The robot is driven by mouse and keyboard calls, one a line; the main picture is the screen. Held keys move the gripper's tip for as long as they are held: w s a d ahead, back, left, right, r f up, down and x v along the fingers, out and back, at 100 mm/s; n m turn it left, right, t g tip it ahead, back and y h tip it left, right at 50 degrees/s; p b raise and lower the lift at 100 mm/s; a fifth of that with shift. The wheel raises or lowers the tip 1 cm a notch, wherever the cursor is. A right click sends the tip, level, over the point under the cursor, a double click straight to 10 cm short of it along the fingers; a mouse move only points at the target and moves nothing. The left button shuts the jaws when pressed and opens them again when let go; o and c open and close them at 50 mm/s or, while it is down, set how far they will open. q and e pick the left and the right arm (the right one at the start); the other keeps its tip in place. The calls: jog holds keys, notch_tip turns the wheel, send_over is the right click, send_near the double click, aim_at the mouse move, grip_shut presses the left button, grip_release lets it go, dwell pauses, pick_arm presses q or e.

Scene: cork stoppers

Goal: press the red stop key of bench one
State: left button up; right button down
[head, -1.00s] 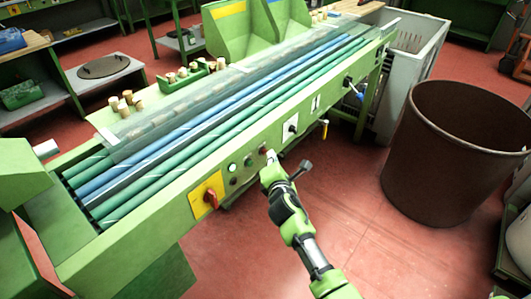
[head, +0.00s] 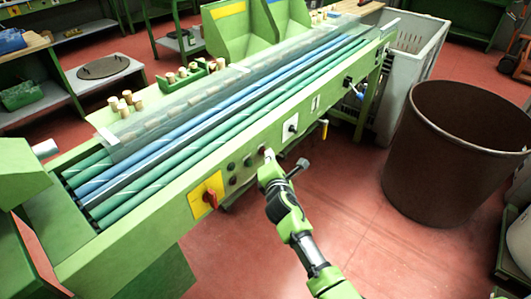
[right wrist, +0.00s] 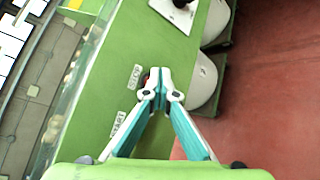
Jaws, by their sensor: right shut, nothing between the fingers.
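Bench one (head: 150,215) is the long green roller bench with a "1" plate (head: 315,102) on its front panel. The red stop key (head: 261,149) is on that panel, mostly hidden by my right gripper (head: 268,156). In the right wrist view, a sliver of the red key (right wrist: 146,76) shows just left of the closed fingertips (right wrist: 160,76), beside a small label. The fingertips are at the key; I cannot tell if they touch it. My right gripper is shut and empty. My left gripper is not in view.
Dark round keys (head: 232,167) and a red rotary switch on a yellow plate (head: 207,195) sit left along the panel. A white plate with a black knob (head: 291,128) is to the right. A big brown bin (head: 455,150) stands on the floor at the right.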

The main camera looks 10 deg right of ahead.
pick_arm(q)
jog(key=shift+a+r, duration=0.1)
pick_arm(e)
jog(key=shift+s, duration=0.1)
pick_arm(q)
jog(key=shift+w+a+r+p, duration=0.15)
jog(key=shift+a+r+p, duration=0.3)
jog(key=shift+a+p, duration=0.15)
pick_arm(e)
jog(key=shift+s+d, duration=0.45)
jog(key=shift+s, duration=0.15)
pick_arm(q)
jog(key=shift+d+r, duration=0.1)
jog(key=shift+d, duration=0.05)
pick_arm(e)
jog(key=shift+d, duration=0.1)
pick_arm(q)
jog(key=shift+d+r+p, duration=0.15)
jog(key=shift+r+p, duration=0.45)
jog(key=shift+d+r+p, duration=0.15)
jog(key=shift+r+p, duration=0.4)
jog(key=shift+p, duration=0.05)
pick_arm(e)
jog(key=s+d, duration=0.1)
jog(key=s, duration=0.1)
jog(key=s+d, duration=0.2)
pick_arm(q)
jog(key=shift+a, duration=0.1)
